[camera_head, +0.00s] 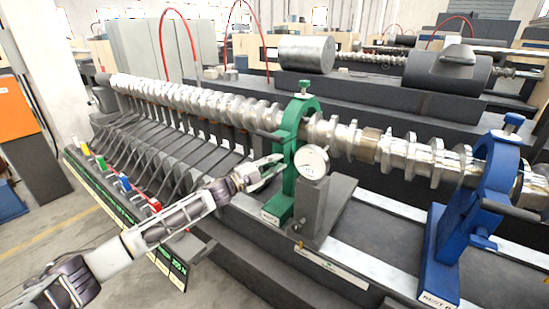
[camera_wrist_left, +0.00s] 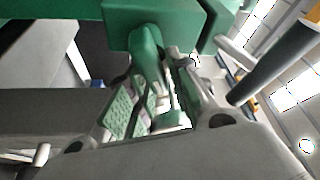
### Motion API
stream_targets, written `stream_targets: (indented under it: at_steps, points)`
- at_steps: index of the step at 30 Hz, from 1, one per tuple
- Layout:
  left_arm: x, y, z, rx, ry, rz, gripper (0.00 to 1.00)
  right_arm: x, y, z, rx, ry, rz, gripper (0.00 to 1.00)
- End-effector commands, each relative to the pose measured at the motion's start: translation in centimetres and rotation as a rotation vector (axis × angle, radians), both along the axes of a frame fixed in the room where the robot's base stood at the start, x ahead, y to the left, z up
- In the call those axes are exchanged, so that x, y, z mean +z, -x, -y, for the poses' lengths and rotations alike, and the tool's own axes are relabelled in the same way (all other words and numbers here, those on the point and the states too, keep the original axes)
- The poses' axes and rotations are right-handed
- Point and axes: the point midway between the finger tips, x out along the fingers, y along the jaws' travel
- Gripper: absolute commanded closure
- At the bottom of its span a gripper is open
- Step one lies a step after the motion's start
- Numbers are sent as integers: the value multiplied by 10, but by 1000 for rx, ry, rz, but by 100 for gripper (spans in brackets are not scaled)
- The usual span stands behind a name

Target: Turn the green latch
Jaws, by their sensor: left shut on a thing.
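A green steady rest (camera_head: 283,180) stands around the long crankshaft (camera_head: 220,103), with a green knob (camera_head: 304,86) on top and a dark bar on its left side. My left gripper (camera_head: 270,170) reaches its near left side, at mid height. In the left wrist view, my left gripper's fingers (camera_wrist_left: 155,98) are shut on a green rounded latch (camera_wrist_left: 146,52) that comes down from the green block (camera_wrist_left: 155,12). The fingers hide the latch's lower end. In the head view the latch is mostly hidden by the gripper. My right gripper is in neither view.
A round dial gauge (camera_head: 313,162) on a grey block stands just right of the green rest. A blue rest (camera_head: 470,215) stands farther right. A panel with coloured tags (camera_head: 125,185) lies along the machine's front left. Open floor lies in front.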

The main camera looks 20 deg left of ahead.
Motion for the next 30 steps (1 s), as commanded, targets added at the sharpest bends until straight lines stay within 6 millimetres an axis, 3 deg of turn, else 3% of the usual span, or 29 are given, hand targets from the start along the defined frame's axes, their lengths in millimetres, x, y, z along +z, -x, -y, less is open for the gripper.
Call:
stream_targets:
  at_steps: [15,30]
  points:
    - [-7,1,2,-1,-311,110,100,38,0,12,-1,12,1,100]
    - [-11,1,2,-2,-397,143,100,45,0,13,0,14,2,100]
